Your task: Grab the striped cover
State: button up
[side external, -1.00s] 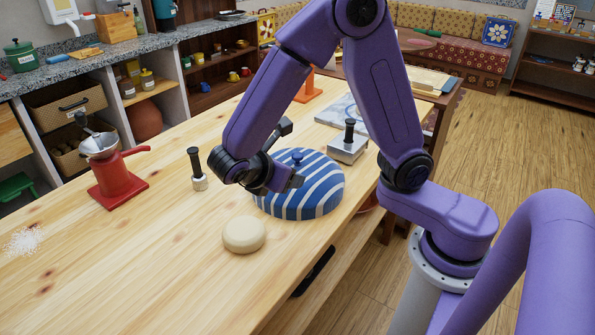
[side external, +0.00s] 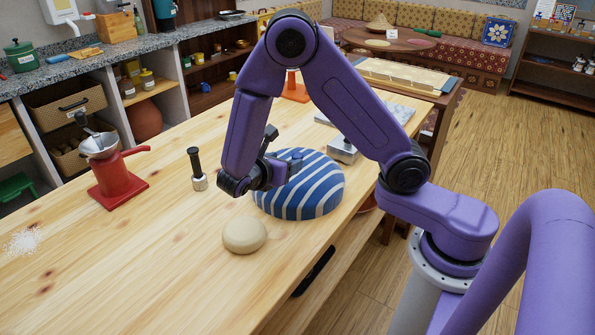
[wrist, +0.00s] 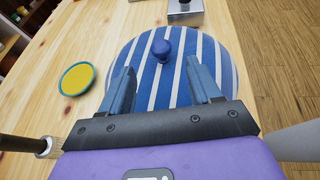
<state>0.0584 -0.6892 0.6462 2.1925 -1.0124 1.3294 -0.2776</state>
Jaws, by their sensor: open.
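The striped cover (side external: 322,196) is a blue and white dome on the wooden table, in the middle of the side external view. It fills the upper middle of the wrist view (wrist: 225,75), where its round blue knob (wrist: 161,48) shows on top. My gripper (wrist: 160,67) is open, with its two fingers apart over the striped surface. The knob appears just beyond the fingertips, roughly centred between them. In the side external view my gripper (side external: 283,150) is at the cover's upper left and hides the knob. I cannot tell whether the fingers touch the cover.
A pale round lump (side external: 244,235) sits in front of the cover. A black-handled tool (side external: 197,170) stands left, with a red funnel-topped device (side external: 112,170) further left. A metal block (side external: 343,151) is behind. The wrist view shows a yellow disc (wrist: 77,78). The table's front left is mostly clear.

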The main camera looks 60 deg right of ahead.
aim_at(295, 156)
jog(key=x, duration=0.8)
jog(key=shift+s+d+r, duration=0.1)
jog(key=shift+s, duration=0.05)
grip_shut()
jog(key=shift+r, duration=0.15)
